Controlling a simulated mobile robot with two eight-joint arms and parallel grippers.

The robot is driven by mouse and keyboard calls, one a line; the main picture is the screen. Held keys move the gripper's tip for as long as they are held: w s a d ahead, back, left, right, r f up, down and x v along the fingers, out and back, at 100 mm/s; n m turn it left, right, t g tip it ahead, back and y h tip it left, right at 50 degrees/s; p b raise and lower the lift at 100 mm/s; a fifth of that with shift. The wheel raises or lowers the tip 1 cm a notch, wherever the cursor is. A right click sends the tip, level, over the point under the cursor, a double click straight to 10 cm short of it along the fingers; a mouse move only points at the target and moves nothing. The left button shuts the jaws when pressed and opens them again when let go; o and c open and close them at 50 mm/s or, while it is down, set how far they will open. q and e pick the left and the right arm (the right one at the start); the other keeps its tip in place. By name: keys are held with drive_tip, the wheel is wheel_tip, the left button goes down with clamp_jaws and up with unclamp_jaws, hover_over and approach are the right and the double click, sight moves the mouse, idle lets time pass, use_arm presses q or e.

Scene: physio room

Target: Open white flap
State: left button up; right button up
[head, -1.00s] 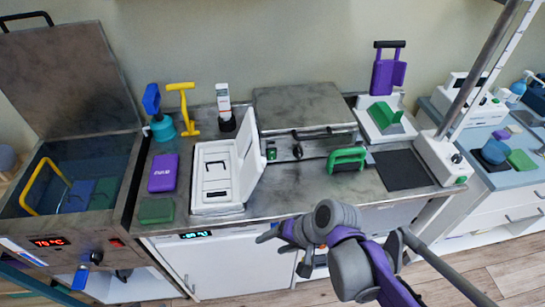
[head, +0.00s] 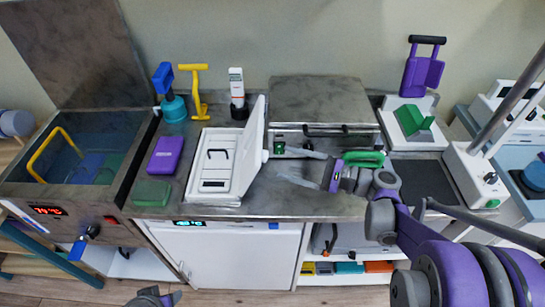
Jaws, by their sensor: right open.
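A white box (head: 216,186) with a handle inside stands on the metal counter. Its white flap (head: 251,150) stands raised on the right side of the box, tilted slightly outward. My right gripper (head: 289,165) is open and empty, its fingers pointing left toward the outer side of the flap. A gap appears between the fingertips and the flap; whether they touch is hard to tell. Only a small part of my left gripper (head: 155,298) shows at the bottom edge, and its jaws are unclear.
A purple pack (head: 166,155) and a green block (head: 152,193) lie left of the box. A metal press (head: 319,103) stands behind my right gripper, with a green handle (head: 364,159) to its right. An open water bath (head: 75,160) is at the left.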

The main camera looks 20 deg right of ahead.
sight(267, 157)
drive_tip(key=x, duration=0.5)
drive_tip(key=shift+w+a, duration=0.1)
drive_tip(key=shift+a, duration=0.05)
clamp_jaws()
idle(1.3)
